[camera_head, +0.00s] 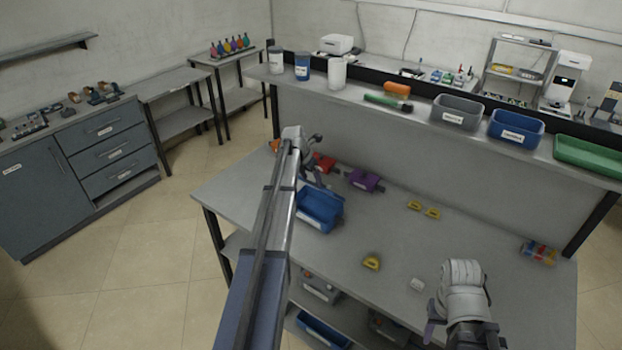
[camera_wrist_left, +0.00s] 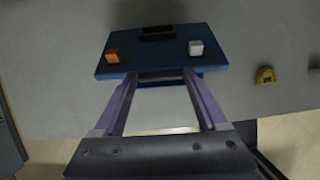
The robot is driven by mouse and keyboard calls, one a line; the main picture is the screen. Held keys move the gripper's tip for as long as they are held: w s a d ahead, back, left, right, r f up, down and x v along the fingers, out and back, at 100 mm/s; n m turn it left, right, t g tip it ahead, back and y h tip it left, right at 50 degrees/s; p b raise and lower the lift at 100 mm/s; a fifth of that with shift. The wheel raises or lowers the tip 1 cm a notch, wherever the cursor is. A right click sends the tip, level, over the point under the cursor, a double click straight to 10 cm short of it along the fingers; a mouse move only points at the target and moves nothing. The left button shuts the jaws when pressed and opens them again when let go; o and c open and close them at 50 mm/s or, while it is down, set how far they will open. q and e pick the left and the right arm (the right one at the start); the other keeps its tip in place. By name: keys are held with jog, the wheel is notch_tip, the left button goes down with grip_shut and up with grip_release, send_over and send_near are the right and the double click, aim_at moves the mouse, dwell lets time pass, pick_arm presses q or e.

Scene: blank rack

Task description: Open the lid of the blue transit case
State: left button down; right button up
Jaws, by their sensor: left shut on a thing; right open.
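The blue transit case (camera_head: 318,222) is on the grey workbench, left of its middle. Its upper side shows a dark blue recess in the head view; I cannot clearly tell lid from body. In the left wrist view a blue part of it (camera_wrist_left: 160,63) carries an orange block, a white block and a dark slot. My left gripper (camera_wrist_left: 162,80) is shut on the near edge of that blue part. In the head view my left gripper (camera_head: 314,172) is at the case's far side, its fingertips partly hidden. My right gripper (camera_head: 432,325) is open and empty over the bench's front right.
Red (camera_head: 324,162) and purple (camera_head: 366,181) items lie behind the case. Yellow pieces (camera_head: 371,262) and a white block (camera_head: 417,284) lie to its right. A raised shelf (camera_head: 400,105) with bins runs along the back. The bench's middle is mostly clear.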

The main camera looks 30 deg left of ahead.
dwell(0.3)
pick_arm(q)
grip_release()
jog(key=shift+r, duration=0.15)
jog(key=p+v, duration=0.7)
jog(key=shift+s+r, duration=0.2)
jog(key=shift+r, duration=0.05)
